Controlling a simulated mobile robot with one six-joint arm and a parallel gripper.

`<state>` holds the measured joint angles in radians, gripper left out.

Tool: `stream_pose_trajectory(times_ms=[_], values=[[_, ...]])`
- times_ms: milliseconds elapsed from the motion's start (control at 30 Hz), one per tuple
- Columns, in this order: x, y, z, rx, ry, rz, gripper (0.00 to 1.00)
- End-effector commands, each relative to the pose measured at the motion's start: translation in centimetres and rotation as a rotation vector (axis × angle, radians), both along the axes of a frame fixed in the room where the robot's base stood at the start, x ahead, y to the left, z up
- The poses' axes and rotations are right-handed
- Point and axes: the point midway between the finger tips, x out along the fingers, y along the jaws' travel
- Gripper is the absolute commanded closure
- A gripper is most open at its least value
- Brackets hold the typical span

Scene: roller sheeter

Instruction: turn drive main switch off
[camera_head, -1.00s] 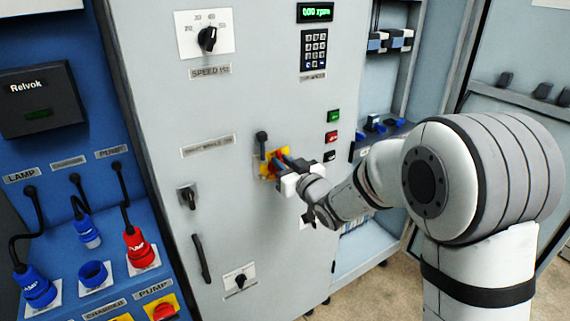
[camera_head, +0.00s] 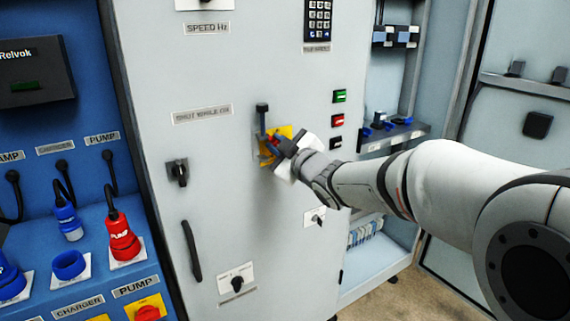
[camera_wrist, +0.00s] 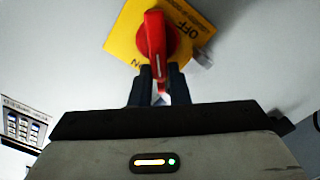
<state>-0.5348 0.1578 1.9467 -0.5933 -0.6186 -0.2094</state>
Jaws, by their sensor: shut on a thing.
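The drive main switch is a red rotary handle (camera_wrist: 153,40) on a yellow plate (camera_wrist: 122,38) on the grey cabinet door. In the wrist view, "OFF" is printed at the plate's upper right and "ON" at its lower left. The handle's long end points down toward me, beside the "ON" lettering. My gripper (camera_wrist: 158,82) has its two dark fingers on either side of that end and is shut on it. In the head view, the yellow plate (camera_head: 287,131) shows behind my gripper (camera_head: 277,146), which covers most of the handle.
A dark latch-like part (camera_head: 262,112) sits just left of the plate. Green (camera_head: 340,96) and red (camera_head: 337,120) buttons are to its right. A door handle (camera_head: 192,251) and keyed knob (camera_head: 178,173) lie left. A blue panel with plugs (camera_head: 121,238) stands further left.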

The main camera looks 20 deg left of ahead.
Motion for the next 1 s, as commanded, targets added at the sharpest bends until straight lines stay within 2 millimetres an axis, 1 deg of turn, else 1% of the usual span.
stream_pose_trajectory(times_ms=[33, 600, 800, 1000], values=[[-0.1, 0.1, -1.1, -0.029, -0.034, 0.000, 1.00], [-0.6, 0.6, -1.9, -0.371, -0.436, -0.002, 1.00], [-0.6, 0.6, -2.1, -0.463, -0.546, -0.003, 1.00], [-0.7, 0.6, -2.1, -0.525, -0.619, -0.004, 1.00]])
